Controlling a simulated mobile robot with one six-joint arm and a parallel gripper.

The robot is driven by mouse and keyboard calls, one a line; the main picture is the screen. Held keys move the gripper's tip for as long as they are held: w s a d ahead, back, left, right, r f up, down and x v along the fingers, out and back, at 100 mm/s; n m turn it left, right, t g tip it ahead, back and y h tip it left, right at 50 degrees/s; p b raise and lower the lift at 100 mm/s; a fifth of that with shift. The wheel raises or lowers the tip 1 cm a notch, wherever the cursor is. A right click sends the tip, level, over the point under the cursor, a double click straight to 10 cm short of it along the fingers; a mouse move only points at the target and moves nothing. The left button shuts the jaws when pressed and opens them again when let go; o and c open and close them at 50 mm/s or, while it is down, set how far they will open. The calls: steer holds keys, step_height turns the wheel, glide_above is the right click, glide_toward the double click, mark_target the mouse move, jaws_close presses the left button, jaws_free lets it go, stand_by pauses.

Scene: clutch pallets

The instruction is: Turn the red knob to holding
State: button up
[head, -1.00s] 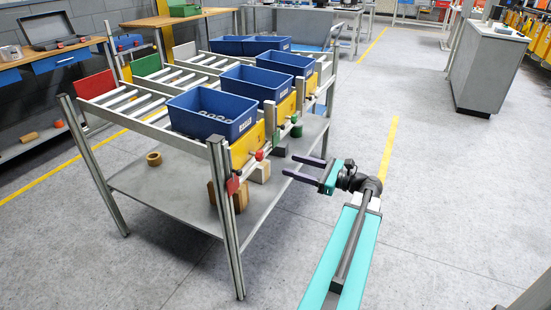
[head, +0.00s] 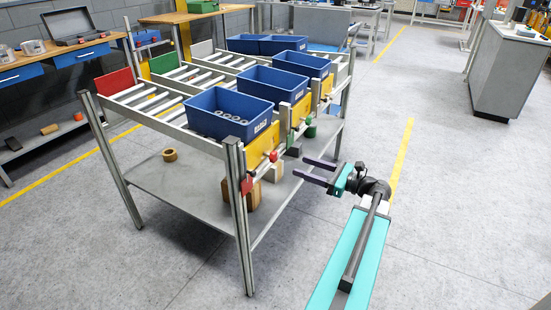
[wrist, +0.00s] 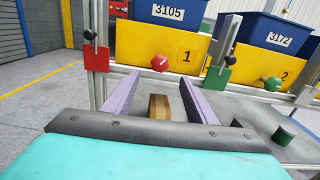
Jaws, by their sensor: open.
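The red knob (wrist: 160,62) is a round red ball with a pale mark, on the yellow panel (wrist: 184,48) numbered 1 at the rack front. It also shows small in the head view (head: 273,156). My gripper (wrist: 160,79) is open and empty. Its two purple fingers point toward the rack, with the red knob ahead and slightly above the gap between them in the wrist view. In the head view my gripper (head: 301,166) is just right of the rack front, apart from the knob. I cannot read any "holding" label.
A red plate (wrist: 97,57) and a green plate (wrist: 217,79) on posts flank the yellow panel. A green knob (wrist: 273,83) is farther right. Blue bins (head: 232,112) sit on the rollers above. Wooden blocks (head: 252,195) stand on the lower shelf. The floor right of my arm is clear.

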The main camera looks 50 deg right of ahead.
mark_target(276, 158)
steer(key=b+x, duration=0.1)
steer(key=x, duration=1.1)
steer(key=shift+w, duration=0.15)
jaws_close()
